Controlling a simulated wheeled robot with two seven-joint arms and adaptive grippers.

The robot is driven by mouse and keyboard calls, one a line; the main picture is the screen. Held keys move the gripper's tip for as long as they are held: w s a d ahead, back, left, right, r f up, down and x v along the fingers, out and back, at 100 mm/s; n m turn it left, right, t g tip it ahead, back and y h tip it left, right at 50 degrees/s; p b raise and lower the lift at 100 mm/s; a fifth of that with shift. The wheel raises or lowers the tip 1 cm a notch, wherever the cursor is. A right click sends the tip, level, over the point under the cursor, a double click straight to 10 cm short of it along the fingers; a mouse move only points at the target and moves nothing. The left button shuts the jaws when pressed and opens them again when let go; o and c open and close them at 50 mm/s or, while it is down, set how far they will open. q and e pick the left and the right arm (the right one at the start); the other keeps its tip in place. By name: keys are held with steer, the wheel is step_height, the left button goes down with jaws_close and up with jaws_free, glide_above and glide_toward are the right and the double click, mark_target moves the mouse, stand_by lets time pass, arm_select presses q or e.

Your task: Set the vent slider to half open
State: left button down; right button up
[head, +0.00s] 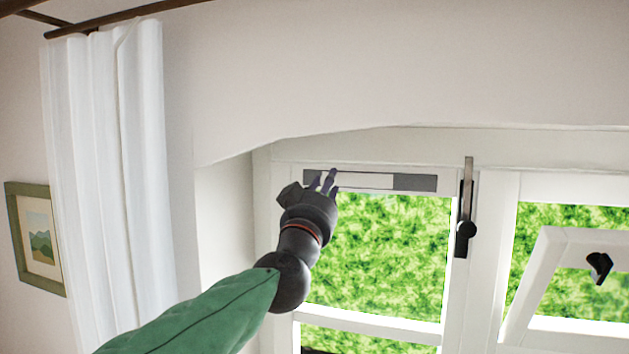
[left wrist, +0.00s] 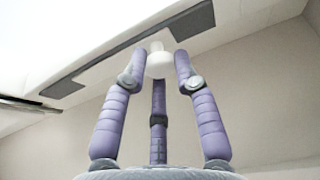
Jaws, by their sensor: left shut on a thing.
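The vent (head: 365,181) is a long flat strip in the white frame along the top of the left window. It shows a dark grey section at each end and a pale section between them. The strip also shows in the left wrist view (left wrist: 120,55), running diagonally across the top. A small white knob (left wrist: 158,62) stands out from it, beside the inner end of one dark section. My left gripper (head: 326,178) is at the left part of the strip, its purple fingers shut on the knob. In the head view the fingers hide the knob. My right gripper is not in view.
A window handle (head: 466,229) with an upright metal bar stands right of the vent. A small tilted pane (head: 562,285) with a black latch is at the far right. A white curtain (head: 110,170) hangs at left beside a framed picture (head: 38,238).

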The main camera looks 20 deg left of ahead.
arm_select(q)
steer(key=d, duration=0.3)
steer(key=shift+s+r, duration=0.2)
steer(key=shift+r, duration=0.15)
steer(key=shift+a, duration=0.2)
steer(key=c, duration=1)
jaws_free()
steer(key=shift+w+a+f, duration=0.1)
steer(key=shift+w+a, duration=0.05)
steer(key=shift+a, duration=0.9)
glide_toward(341, 184)
steer(key=s, duration=0.7)
steer(key=shift+w+a+f, duration=0.15)
steer(key=shift+w+a, duration=0.1)
steer(key=shift+w+a, duration=0.1)
